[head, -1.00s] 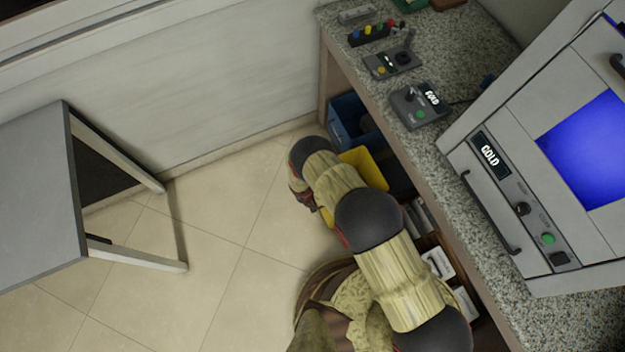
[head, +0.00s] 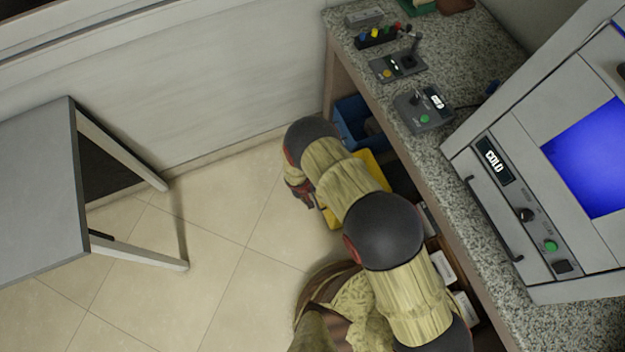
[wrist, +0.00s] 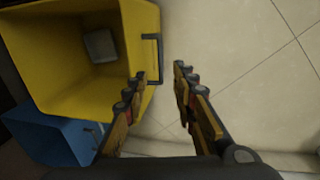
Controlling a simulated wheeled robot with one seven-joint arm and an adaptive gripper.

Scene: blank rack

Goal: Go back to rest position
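My gripper (wrist: 160,82) is open in the wrist view, with two separate fingers and bare floor tiles showing between them. Nothing is held between the fingertips. In the head view my gripper (head: 304,194) is low beside the counter, mostly hidden behind my own arm. The yellow bin (wrist: 140,60) is just left of the fingers in the wrist view, and a small grey block (wrist: 100,45) lies inside it. The yellow bin also shows partly behind my arm in the head view (head: 372,168).
A blue bin (wrist: 45,138) is beside the yellow one. The granite counter (head: 470,60) carries control boxes (head: 424,110) and a grey machine (head: 520,215) with a blue window. A grey table (head: 40,190) stands at left. Floor tiles (head: 200,260) between are clear.

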